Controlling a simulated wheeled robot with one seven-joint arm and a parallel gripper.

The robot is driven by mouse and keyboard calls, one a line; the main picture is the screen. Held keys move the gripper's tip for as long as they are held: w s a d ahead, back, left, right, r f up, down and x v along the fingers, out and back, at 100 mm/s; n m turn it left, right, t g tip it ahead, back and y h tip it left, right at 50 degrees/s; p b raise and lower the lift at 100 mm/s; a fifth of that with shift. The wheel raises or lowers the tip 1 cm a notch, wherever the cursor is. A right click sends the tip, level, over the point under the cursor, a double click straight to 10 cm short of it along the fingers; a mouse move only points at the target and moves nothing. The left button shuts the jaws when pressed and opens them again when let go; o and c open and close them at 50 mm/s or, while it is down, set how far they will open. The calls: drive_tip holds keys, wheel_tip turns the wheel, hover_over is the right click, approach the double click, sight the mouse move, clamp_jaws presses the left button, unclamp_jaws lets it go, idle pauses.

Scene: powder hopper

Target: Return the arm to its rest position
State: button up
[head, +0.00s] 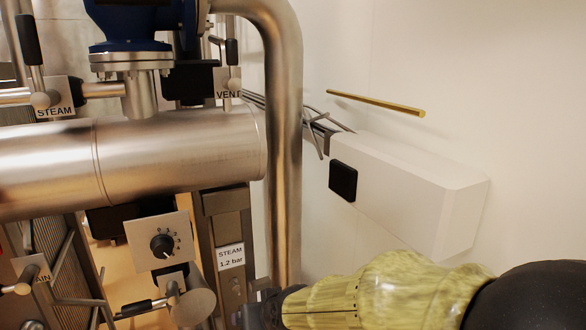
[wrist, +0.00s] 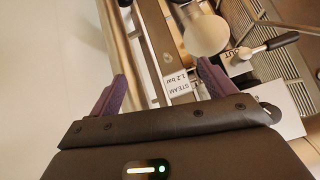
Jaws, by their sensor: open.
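My arm comes in from the lower right of the head view, with a mottled yellow-green link and a black joint. My gripper (head: 260,310) shows there only as a dark shape at the bottom edge, just below the foot of the visible vertical pipe, and is mostly cut off. In the wrist view my gripper (wrist: 163,78) has its two purple fingers spread wide, with nothing held between them. Behind the gap are a steel post and the "STEAM 1.2 bar" label (wrist: 177,82), which looks upside down.
A thick horizontal steel pipe (head: 180,155) and a vertical pipe (head: 285,180) stand close to my gripper. A knob plate (head: 158,241) and a lever handle (wrist: 268,46) are nearby. A white wall box (head: 400,185) sits above my arm, below a brass rod (head: 375,103).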

drive_tip(key=s+d+f+m+g+h, duration=0.1)
drive_tip(key=s+d+f, duration=0.2)
drive_tip(key=d, duration=0.4)
drive_tip(key=s+d+f+m+g+h, duration=0.1)
drive_tip(key=s+d+f+g, duration=0.1)
drive_tip(key=d, duration=0.5)
drive_tip(key=s+d+f+m+g+h, duration=0.1)
drive_tip(key=s+d+f+g+h, duration=0.1)
drive_tip(key=s+d+f, duration=0.2)
drive_tip(key=s+d, duration=0.1)
drive_tip(key=d, duration=0.2)
drive_tip(key=shift+d+f, duration=0.3)
drive_tip(key=shift+f, duration=0.1)
idle(1.4)
